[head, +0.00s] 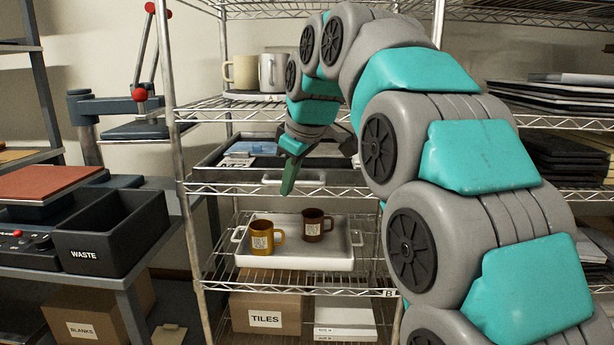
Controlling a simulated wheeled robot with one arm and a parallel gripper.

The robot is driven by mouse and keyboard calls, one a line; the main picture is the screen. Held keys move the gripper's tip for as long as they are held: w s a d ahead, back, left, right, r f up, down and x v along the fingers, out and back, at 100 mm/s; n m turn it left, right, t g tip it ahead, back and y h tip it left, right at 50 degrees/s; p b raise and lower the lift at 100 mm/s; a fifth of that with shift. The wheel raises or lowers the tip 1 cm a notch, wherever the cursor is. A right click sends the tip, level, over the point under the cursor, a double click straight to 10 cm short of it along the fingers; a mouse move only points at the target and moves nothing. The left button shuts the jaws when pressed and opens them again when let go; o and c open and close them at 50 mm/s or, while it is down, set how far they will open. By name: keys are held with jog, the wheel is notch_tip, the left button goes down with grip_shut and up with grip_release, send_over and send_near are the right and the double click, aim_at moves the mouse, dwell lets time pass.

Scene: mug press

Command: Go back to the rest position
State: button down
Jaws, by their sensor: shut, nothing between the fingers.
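My arm, in teal and grey, rises from the lower right of the head view and bends over toward the wire shelf rack. My gripper (290,177) hangs at the arm's far end, pointing down in front of the middle shelf. It is shut and empty. One dark green finger shows clearly; the arm hides part of the rest. A yellow-brown mug (261,240) and a dark brown mug (312,226) stand upright on a white tray (300,262) on the lower shelf, below my gripper and apart from it.
A cream mug (243,72) and a grey mug (271,72) stand on the upper shelf. A dark tray (222,160) lies behind my gripper. At left are a press (140,95) and a black waste bin (112,236). Boxes (265,316) sit below. Dark stacks (567,165) fill the right shelves.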

jog(key=s+d+f+m+g+h, duration=0.1)
jog(key=s+d+f+m, duration=0.3)
jog(key=s+f, duration=0.5)
jog(key=s+d+f+m+g+h, duration=0.1)
jog(key=s+d+f+m+g, duration=0.2)
jog(key=s+d+f, duration=0.6)
jog(key=s+d+f+m+g+h, duration=0.1)
jog(key=s+d+f+m, duration=0.4)
jog(key=s, duration=1.5)
notch_tip(320, 180, down, 6)
jog(key=shift+d+r+g, duration=0.1)
jog(key=shift+d+g, duration=0.6)
jog(key=shift+d, duration=0.1)
